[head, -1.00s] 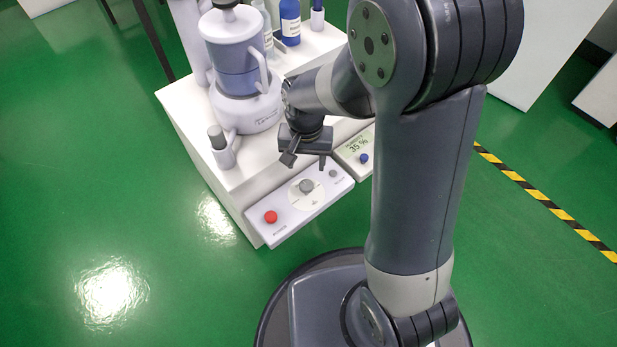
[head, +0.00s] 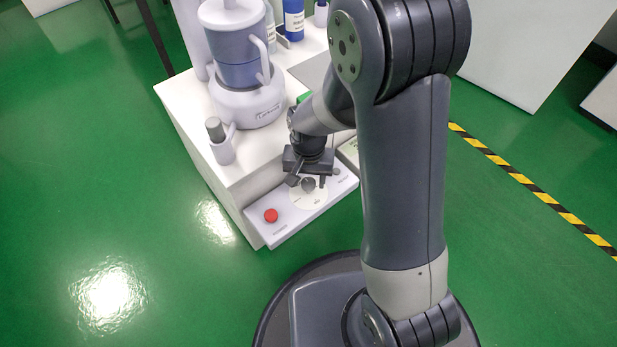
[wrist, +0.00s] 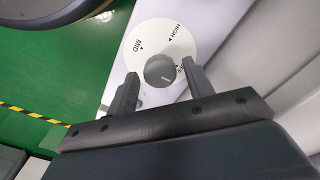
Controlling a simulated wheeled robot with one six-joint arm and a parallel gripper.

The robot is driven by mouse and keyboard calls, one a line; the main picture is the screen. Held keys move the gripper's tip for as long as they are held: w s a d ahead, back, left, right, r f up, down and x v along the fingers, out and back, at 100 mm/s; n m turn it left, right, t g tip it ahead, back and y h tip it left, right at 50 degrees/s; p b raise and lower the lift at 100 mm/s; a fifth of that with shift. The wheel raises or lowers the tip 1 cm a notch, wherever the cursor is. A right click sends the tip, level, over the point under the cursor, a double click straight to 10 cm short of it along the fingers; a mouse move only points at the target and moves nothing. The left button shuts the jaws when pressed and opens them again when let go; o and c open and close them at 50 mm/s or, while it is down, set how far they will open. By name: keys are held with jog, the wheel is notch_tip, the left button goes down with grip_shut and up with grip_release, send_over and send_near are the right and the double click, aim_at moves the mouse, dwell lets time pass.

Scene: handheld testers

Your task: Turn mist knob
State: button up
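The mist knob is a small grey round knob (head: 308,185) on a white dial plate on the sloped front panel. In the wrist view the knob (wrist: 159,71) has a light pointer line, and the dial plate (wrist: 150,33) reads MID, HIGH and a partly hidden third label. My gripper (head: 308,182) is open just above the knob. In the wrist view one finger of my gripper (wrist: 160,85) is on each side of the knob, with gaps visible. I cannot tell how far above the panel the fingertips are.
A red button (head: 271,215) sits left of the knob on the control panel (head: 290,224). A white-and-blue humidifier-like device (head: 245,75) and a small grey-topped holder (head: 221,145) stand on the white bench (head: 185,115) behind. My arm hides most of the display at right.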

jog(key=c, duration=0.8)
jog(key=shift+m, duration=0.4)
jog(key=m+p, duration=0.1)
jog(key=m, duration=0.2)
jog(key=shift+r+p, duration=0.1)
jog(key=shift+p, duration=0.3)
jog(key=m+p, duration=0.1)
jog(key=m, duration=0.4)
jog(key=shift+p, duration=0.35)
jog(key=m+p, duration=0.1)
jog(key=m, duration=0.3)
jog(key=shift+m, duration=0.4)
jog(key=shift+m+p, duration=0.35)
jog(key=shift+m, duration=1.65)
